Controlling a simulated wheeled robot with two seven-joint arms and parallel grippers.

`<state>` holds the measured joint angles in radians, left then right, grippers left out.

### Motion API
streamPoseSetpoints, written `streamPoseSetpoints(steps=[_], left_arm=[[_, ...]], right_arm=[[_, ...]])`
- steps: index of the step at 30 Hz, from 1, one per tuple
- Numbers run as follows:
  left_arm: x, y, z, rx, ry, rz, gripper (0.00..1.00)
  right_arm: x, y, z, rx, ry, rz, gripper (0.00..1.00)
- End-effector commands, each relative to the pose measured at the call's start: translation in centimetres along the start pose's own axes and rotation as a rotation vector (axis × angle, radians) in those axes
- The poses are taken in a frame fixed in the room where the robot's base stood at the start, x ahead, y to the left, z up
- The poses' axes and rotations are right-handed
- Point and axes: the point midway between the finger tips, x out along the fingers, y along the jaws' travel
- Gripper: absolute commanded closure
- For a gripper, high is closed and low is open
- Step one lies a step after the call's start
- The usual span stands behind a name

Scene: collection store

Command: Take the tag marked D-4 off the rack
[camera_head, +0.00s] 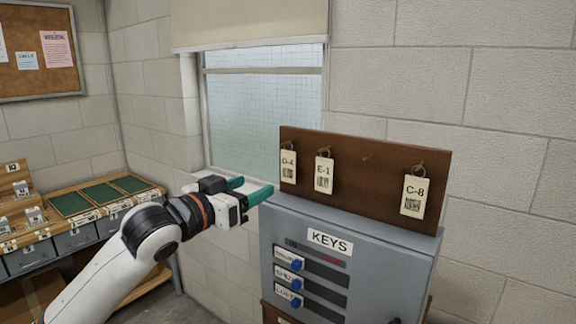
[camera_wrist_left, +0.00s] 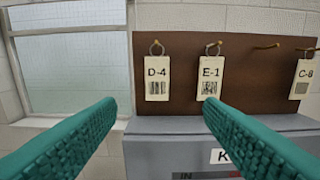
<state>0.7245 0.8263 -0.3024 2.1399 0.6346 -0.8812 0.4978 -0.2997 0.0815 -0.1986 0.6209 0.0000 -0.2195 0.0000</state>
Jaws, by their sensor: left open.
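The tag marked D-4 (camera_head: 288,166) is a cream tag with a barcode, hanging by a ring at the left end of the brown wooden rack (camera_head: 385,172). In the left wrist view the D-4 tag (camera_wrist_left: 157,78) hangs between the fingers' lines, beyond their tips. My left gripper (camera_head: 254,190) is open and empty, just left of and slightly below the D-4 tag, with green fingers. It also shows in the left wrist view (camera_wrist_left: 158,108). My right gripper is not in view.
Tag E-1 (camera_head: 324,176) hangs close to the right of D-4, and tag C-8 (camera_head: 414,197) hangs farther right. An empty hook (camera_head: 367,157) lies between them. The grey key cabinet (camera_head: 345,265) stands below the rack. A window (camera_head: 265,110) is behind the gripper.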

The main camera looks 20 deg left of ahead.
Motion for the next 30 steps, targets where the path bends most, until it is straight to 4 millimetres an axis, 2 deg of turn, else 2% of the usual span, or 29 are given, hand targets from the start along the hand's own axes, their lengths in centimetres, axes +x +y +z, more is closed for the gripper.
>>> streamPoseSetpoints(steps=[3,12,17,23,27,30], left_arm=[[1.1,0.1,1.2,-0.005,-0.016,-0.004,0.38],[5.9,0.1,1.3,-0.005,-0.015,-0.003,0.38],[6.9,0.2,1.2,-0.002,-0.014,-0.003,0.38],[9.7,0.5,1.9,-0.004,-0.013,-0.002,0.38],[11.4,0.5,1.5,-0.002,-0.014,-0.003,0.38],[11.8,0.5,1.3,-0.001,-0.014,-0.003,0.38]], right_arm=[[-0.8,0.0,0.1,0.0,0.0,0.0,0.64],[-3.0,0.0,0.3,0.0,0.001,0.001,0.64],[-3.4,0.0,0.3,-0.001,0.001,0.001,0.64],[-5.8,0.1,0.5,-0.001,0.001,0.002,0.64],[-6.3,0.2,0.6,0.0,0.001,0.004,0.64],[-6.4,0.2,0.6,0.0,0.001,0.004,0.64]])
